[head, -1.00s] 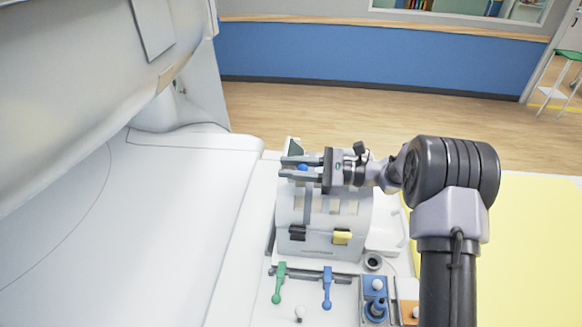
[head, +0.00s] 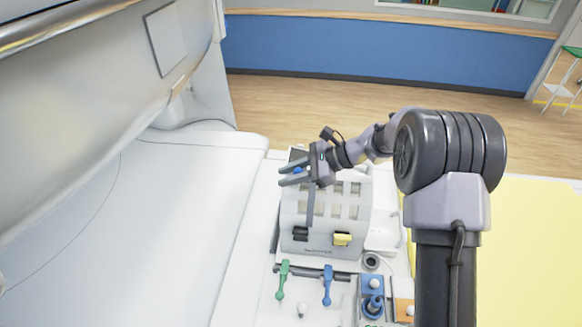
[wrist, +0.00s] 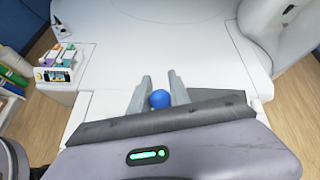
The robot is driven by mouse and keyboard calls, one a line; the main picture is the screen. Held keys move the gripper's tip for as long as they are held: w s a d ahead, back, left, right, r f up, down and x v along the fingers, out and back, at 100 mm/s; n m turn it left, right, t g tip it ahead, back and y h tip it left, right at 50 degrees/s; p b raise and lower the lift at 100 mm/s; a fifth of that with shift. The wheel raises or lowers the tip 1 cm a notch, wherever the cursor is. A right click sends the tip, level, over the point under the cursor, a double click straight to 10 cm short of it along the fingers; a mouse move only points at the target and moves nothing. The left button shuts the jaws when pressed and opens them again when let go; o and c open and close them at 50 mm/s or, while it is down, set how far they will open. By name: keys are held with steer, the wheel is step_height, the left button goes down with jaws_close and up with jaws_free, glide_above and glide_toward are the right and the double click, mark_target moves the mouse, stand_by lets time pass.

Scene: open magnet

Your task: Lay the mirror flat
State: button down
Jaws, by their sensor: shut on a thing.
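A white head coil (head: 322,238) with square windows stands on the white bench top. At its top left, a small dark panel (head: 297,154), which looks like the mirror, shows beyond my fingers. Its lower part is hidden, and its exact tilt is hard to tell. A blue round knob (head: 298,171) sits by it, between the fingers of my gripper (head: 282,176). In the wrist view the blue knob (wrist: 160,99) lies between the two grey fingers, and the gripper is shut on it. The mirror does not show clearly there.
Black and yellow clips (head: 342,239) are on the coil's near side. Green and blue levers (head: 327,286) and a blue block with a peg (head: 373,300) stand in front. The scanner (head: 100,110) overhangs on the left. A yellow surface (head: 530,240) is on the right.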

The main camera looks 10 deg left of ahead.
steer(key=shift+a+f+h+p, duration=0.1)
steer(key=shift+a+h+p, duration=0.05)
steer(key=shift+h+p, duration=0.45)
steer(key=shift+a+f+h+p, duration=0.1)
steer(key=shift+a+h+p, duration=0.05)
steer(key=shift+h+p, duration=0.45)
steer(key=c, duration=1.2)
jaws_free()
steer(key=shift+c, duration=0.2)
steer(key=v, duration=1.7)
steer(key=shift+r, duration=0.35)
steer(key=shift+a, duration=0.1)
